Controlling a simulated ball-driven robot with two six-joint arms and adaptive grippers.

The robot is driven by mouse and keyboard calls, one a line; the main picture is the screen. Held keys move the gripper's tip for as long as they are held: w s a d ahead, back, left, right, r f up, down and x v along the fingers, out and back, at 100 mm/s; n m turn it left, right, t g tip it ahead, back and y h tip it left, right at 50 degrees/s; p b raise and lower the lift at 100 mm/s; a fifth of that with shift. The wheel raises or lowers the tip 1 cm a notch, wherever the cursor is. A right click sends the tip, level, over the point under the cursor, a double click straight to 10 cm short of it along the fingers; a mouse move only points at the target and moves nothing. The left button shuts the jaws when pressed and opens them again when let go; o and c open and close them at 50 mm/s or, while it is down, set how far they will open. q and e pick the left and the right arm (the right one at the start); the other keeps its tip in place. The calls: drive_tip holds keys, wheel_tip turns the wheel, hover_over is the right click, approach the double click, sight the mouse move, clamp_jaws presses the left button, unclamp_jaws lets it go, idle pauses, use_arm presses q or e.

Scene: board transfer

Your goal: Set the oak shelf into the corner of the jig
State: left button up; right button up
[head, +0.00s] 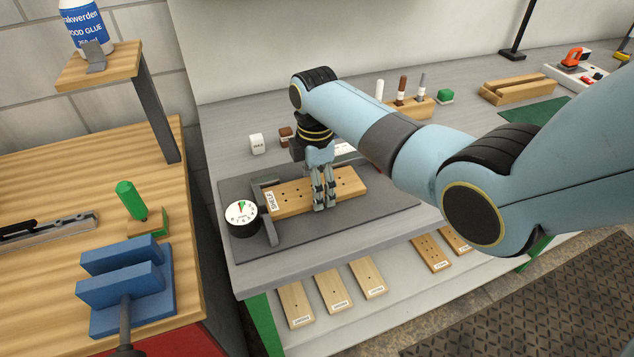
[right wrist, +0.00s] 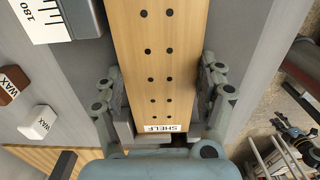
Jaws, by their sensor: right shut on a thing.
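The oak shelf (head: 290,197) is a light wooden board with rows of dark holes and a SHELF label at its left end. It lies on the dark grey mat, its labelled end close to the grey angled jig (head: 270,228); I cannot tell whether they touch. My right gripper (head: 325,204) reaches down from above and is shut across the board's middle. In the right wrist view the shelf (right wrist: 158,65) runs between the fingers (right wrist: 160,95), with one finger at each long edge. My left gripper is not in view.
A round dial (head: 240,214) stands just left of the jig. Several labelled boards (head: 333,291) lie on the lower ledge in front. Wax blocks (head: 257,144) and a wooden tool holder (head: 408,107) stand behind. A blue vise (head: 125,280) is on the left bench.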

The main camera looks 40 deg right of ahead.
drive_tip(key=shift+w+a, duration=0.1)
drive_tip(key=shift+w, duration=0.3)
drive_tip(key=shift+a, duration=0.15)
idle(1.0)
drive_tip(key=o, duration=1)
drive_tip(key=shift+w, duration=0.1)
drive_tip(key=o, duration=0.4)
drive_tip(key=shift+a, duration=0.15)
drive_tip(key=shift+d, duration=0.2)
wheel_tip(320, 180, up, 12)
drive_tip(key=shift+f, duration=0.1)
